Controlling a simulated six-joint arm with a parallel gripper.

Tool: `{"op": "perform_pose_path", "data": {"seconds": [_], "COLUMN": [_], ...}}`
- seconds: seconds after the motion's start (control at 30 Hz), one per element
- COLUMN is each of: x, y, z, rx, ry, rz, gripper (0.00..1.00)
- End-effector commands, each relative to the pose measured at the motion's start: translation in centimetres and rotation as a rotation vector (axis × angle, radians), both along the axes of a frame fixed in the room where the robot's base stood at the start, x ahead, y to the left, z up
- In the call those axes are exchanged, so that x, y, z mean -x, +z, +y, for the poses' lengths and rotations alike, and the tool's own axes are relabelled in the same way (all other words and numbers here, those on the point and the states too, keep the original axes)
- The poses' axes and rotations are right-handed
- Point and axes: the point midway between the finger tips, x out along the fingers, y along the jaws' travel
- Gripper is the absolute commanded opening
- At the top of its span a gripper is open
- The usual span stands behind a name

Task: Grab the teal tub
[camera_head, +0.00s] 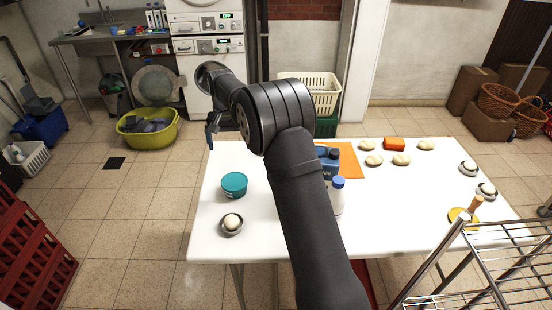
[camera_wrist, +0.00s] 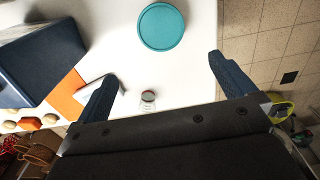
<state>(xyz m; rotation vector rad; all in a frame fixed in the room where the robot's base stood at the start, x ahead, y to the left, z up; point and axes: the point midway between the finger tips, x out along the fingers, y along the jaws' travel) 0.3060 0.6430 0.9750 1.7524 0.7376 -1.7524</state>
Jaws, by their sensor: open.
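The teal tub (camera_head: 234,185), round with a teal lid, stands upright on the white table's left part. From above in the wrist view, its round lid (camera_wrist: 162,26) lies beyond my fingertips, roughly centred between them and apart from both. My gripper (camera_wrist: 164,70) is open with nothing between its fingers. In the head view my gripper (camera_head: 211,132) hangs near the table's far left edge, behind the tub, and my arm hides part of it.
A grey bowl with a pale ball (camera_head: 232,224) sits in front of the tub. A blue box (camera_head: 329,161), a blue-capped white bottle (camera_head: 338,198) and an orange mat (camera_head: 350,165) are to its right. A small jar (camera_wrist: 148,99) shows below the tub in the wrist view.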

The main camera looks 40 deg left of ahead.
Motion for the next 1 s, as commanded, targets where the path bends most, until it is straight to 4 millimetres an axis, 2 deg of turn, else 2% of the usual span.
{"op": "perform_pose_path", "data": {"seconds": [0.17, 0.4, 0.63, 0.77, 1.0], "x": [0.0, 0.1, 0.1, 0.1, 0.1], "y": [-0.2, -0.6, -1.4, -3.5, -8.9], "z": [0.0, 0.1, 0.1, 0.0, 0.0], "rx": [0.0, 0.0, 0.001, 0.003, 0.003], "ry": [0.183, 0.554, 0.694, 0.695, 0.694], "rz": [0.0, 0.0, 0.001, 0.003, 0.003], "gripper": [1.0, 1.0, 1.0, 1.0, 1.0]}}
